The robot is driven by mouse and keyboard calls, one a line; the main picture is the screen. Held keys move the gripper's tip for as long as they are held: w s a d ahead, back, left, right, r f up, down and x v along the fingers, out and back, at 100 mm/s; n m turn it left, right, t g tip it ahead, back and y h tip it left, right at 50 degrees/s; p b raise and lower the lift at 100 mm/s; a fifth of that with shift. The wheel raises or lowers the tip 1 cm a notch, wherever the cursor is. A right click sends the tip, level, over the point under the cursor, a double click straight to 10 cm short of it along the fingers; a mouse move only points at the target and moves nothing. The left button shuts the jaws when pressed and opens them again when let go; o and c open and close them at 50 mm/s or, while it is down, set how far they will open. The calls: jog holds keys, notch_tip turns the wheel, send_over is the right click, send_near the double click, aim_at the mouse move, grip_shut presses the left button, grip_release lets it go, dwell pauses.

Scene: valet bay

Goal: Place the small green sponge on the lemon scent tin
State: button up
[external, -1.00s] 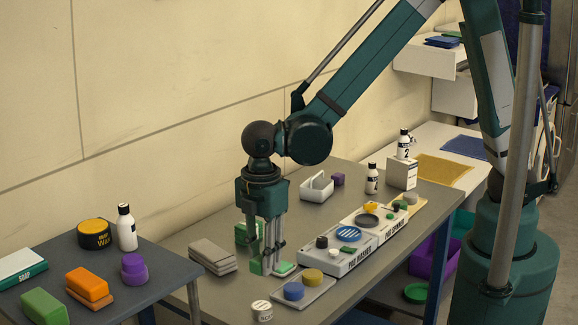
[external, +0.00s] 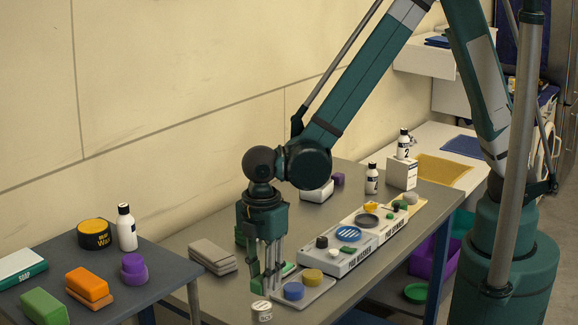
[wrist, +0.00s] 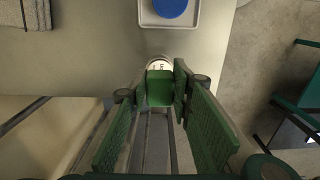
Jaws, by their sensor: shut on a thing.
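My gripper (external: 266,286) is shut on the small green sponge (wrist: 160,88), which shows between its green-padded fingers in the wrist view. In the external view I cannot tell the sponge from the green finger pads. A small round white tin with dark lettering (external: 262,312), which looks like the lemon scent tin, stands by the table's near edge, just in front of the fingertips. In the wrist view the tin (wrist: 158,64) is partly hidden behind the sponge. I cannot tell whether the sponge touches it.
A tray with a blue disc (external: 293,291) and a yellow disc (external: 312,276) sits close to the right of my gripper. Stacked grey cloths (external: 212,256) lie to its left. The pad washer box (external: 345,262) is farther right.

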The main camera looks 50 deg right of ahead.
aim_at(265, 304)
jog(key=shift+f, duration=2.1)
jog(key=shift+f, duration=0.2)
jog(key=o, duration=0.7)
jog(key=shift+r, duration=0.25)
jog(key=shift+r, duration=5.95)
